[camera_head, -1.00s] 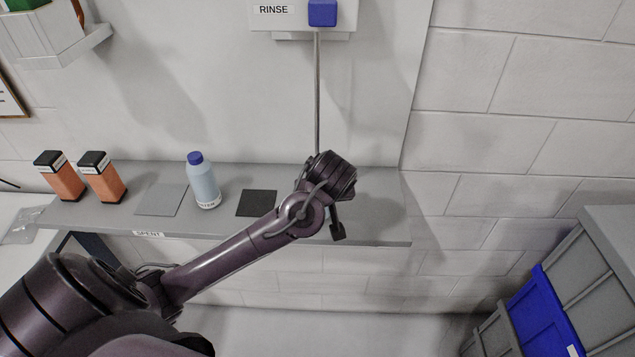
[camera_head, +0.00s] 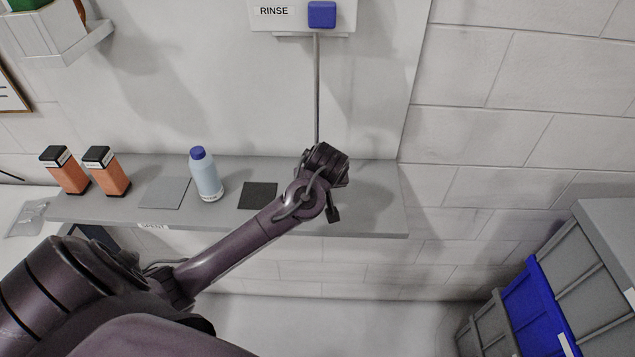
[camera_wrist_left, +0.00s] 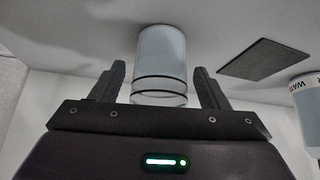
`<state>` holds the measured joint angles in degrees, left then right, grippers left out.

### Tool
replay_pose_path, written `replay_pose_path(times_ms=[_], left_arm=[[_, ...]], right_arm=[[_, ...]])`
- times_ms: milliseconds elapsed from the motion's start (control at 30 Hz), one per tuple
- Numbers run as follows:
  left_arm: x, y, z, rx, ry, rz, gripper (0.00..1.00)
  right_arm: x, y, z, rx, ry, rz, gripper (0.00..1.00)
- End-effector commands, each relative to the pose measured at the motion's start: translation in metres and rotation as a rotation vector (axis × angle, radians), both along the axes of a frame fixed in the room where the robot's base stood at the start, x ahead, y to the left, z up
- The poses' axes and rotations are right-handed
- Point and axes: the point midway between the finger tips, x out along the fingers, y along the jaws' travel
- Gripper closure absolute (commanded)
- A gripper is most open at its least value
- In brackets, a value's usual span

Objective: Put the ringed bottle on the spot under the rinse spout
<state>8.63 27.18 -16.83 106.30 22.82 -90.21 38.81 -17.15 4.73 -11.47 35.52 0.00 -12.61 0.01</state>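In the left wrist view, a pale grey-blue bottle with dark rings (camera_wrist_left: 161,50) stands with its base on a light surface. That view looks upside down, base at the top. The fingers of my left gripper (camera_wrist_left: 160,72) flank it, with a visible gap on each side, so it looks open. In the head view my left gripper (camera_head: 325,165) is over the grey shelf (camera_head: 375,205), and the arm hides the ringed bottle. The thin spout pipe (camera_head: 317,90) under the RINSE sign (camera_head: 273,11) runs down behind the gripper; its lower end is hidden. My right gripper is not in view.
A blue-capped water bottle (camera_head: 206,175) stands between a grey square (camera_head: 165,192) and a dark square (camera_head: 258,195), which also shows in the wrist view (camera_wrist_left: 264,60). Two orange containers (camera_head: 108,172) stand left. Blue and grey bins (camera_head: 540,310) are at lower right.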

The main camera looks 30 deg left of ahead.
Motion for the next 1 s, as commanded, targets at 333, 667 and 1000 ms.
replay_pose_path(times_ms=[333,667,1000], left_arm=[[0.0,0.0,0.003,0.0,-0.002,0.0,0.29],[-0.021,-0.021,0.048,0.001,-0.008,-0.004,0.29],[-0.045,-0.042,0.101,-0.001,-0.002,-0.001,0.29]], right_arm=[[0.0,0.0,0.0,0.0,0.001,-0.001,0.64],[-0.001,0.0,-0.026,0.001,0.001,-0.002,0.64],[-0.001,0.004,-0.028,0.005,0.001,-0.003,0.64]])
